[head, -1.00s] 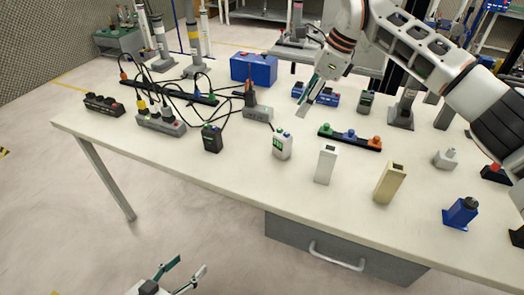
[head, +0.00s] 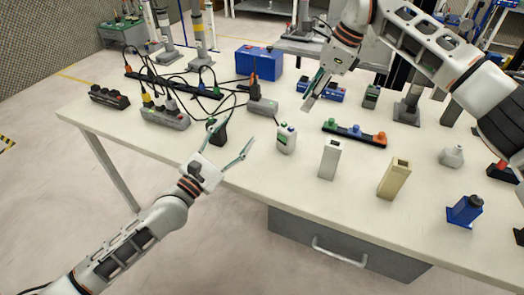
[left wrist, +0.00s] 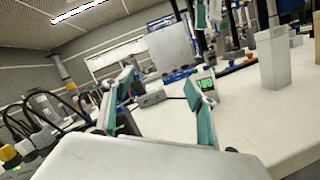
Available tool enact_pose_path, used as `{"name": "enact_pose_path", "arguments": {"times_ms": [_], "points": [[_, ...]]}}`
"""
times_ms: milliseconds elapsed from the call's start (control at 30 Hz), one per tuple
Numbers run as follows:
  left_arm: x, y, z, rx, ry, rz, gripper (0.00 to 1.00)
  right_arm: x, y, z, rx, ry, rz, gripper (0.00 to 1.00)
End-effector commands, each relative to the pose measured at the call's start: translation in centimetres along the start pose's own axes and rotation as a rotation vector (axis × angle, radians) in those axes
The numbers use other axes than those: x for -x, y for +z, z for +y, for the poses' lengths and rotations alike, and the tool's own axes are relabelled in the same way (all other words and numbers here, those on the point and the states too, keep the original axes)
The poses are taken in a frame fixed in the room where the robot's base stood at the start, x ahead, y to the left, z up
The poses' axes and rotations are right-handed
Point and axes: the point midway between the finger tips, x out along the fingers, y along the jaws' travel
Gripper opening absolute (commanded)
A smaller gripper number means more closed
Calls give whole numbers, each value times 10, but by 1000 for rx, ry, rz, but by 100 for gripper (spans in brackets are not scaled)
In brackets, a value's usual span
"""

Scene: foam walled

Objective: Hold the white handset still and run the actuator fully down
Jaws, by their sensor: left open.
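The white handset (head: 286,138), with a green panel on its front, stands upright on the table. In the left wrist view its green panel (left wrist: 207,84) shows behind the right-hand finger, which partly hides it. My left gripper (head: 231,134) is open and empty at the table's front edge, to the left of the handset and apart from it. Its fingers (left wrist: 160,80) spread wide in the left wrist view. My right gripper (head: 313,92) hangs above the table behind the handset; its finger gap is unclear. Column-like actuators (head: 199,38) stand at the back left; which one the handset drives is unclear.
A dark handset (head: 217,131) is partly behind my left gripper. A white block (head: 330,160) and a beige block (head: 394,180) stand right of the white handset. A button strip (head: 354,133) lies behind. Cables (head: 190,85) cross the back left. Bare table lies in front.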

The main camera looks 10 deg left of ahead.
Motion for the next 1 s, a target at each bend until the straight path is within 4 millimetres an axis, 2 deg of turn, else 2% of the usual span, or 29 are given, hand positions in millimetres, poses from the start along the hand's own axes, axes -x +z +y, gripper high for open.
{"name": "enact_pose_path", "arguments": {"times_ms": [100, 200, 333, 567, 1000], "points": [[-16, -9, -32, 240, -106, 47, 57, 0, 0, 0, 0, 0, 0, 28], [-22, -15, -57, 401, -182, 93, 57, 0, 0, 0, 0, 0, 0, 28], [-24, -20, -79, 537, -248, 141, 57, 0, 0, 0, 0, 0, 0, 28], [-34, -22, -92, 607, -281, 168, 57, 0, 0, 0, 0, 0, 0, 28], [-90, -26, -110, 603, -280, 166, 57, 0, 0, 0, 0, 0, 0, 28]]}}
